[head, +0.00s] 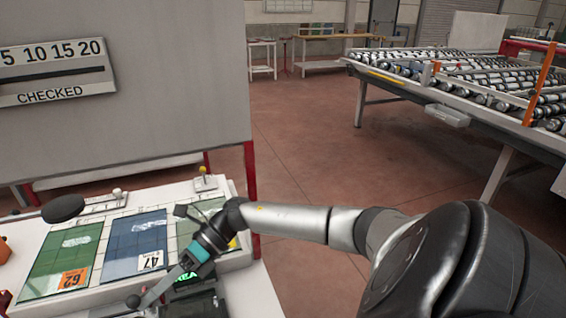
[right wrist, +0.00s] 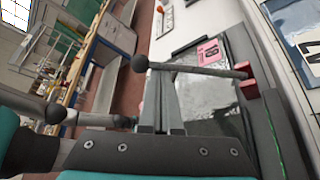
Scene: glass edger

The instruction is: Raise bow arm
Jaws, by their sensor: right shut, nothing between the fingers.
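A grey rod with a dark ball end (right wrist: 140,63) and a red block (right wrist: 249,82) at its other end crosses the right wrist view; I take it for the bow arm. The dark ball (head: 133,300) also shows at the bottom of the head view. My right gripper (head: 150,295) reaches down beside this ball, its fingers shut and empty. In the right wrist view the fingertips (right wrist: 164,75) lie right at the rod, close to the ball; I cannot tell whether they touch it. My left gripper is not in view.
Green (head: 62,255) and blue (head: 135,243) glass samples with orange and white labels lie on the white bench. A dark round pad (head: 63,208) and a yellow-knobbed lever (head: 203,172) stand behind them. A grey panel rises at the back left. A roller conveyor (head: 470,85) is far right.

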